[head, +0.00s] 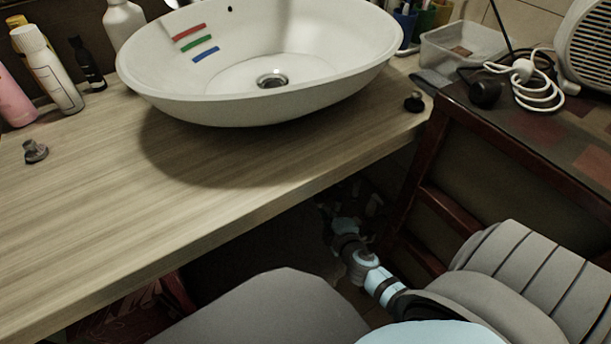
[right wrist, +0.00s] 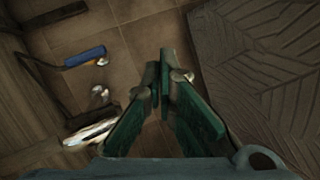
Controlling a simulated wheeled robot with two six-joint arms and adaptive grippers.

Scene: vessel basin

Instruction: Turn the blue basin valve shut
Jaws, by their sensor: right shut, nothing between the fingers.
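A blue handle (right wrist: 85,56), which looks like the basin valve, lies at the upper left of the right wrist view, with a small bright metal part at its right end. My right gripper (right wrist: 163,82) is shut and empty, with green finger pads, to the right of the blue handle and apart from it. In the head view my right gripper (head: 350,200) is in the dark space under the counter, hard to make out. The valve cannot be made out in the head view. My left gripper is not in view.
A white basin (head: 230,108) with coloured stripes stands on the wooden counter (head: 90,215), above the dark space. A dark wooden stand (head: 424,165) is to the right. Shiny metal fittings (right wrist: 90,133) lie left of the fingers. Tiled floor (right wrist: 150,35) shows beyond them.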

